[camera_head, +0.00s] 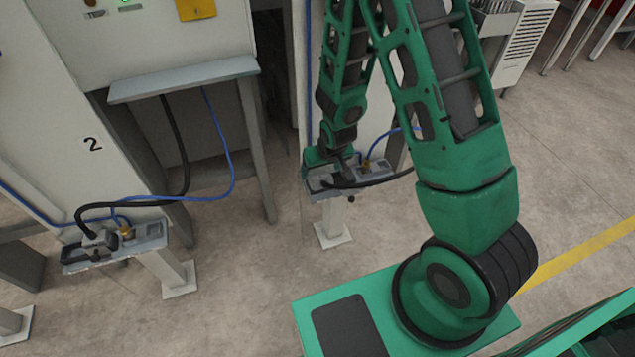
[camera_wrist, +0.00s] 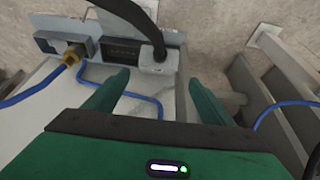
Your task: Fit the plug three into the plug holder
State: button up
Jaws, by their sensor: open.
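The plug (camera_wrist: 159,62), a grey block with a thick black cable, sits at the right end of the grey plug holder plate (camera_wrist: 48,22) in the wrist view. It is beside a dark multi-pin socket (camera_wrist: 117,52); I cannot tell whether it is fully seated. My gripper (camera_wrist: 157,84) is open, its two green fingers pointing toward the plug from either side, with nothing visible held between them. In the head view my gripper (camera_head: 328,163) is low over the right-hand stand's holder plate (camera_head: 377,178) and partly hides the plug.
A brass connector with a blue cable (camera_wrist: 73,55) is left of the socket. A similar holder (camera_head: 150,233) with plug and cables stands at the left, by a cabinet marked 2 (camera_head: 92,144). A grey shelf (camera_head: 185,80) juts from it. The floor between the stands is clear.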

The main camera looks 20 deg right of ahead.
aim_at(321, 176)
jog(key=shift+d+x, duration=0.15)
jog(key=shift+x, duration=1.45)
jog(key=shift+d+x, duration=0.1)
jog(key=shift+x, duration=1.45)
jog(key=shift+s+f, duration=0.1)
jog(key=shift+s, duration=0.1)
jog(key=c, duration=1.4)
jog(key=shift+c, duration=0.3)
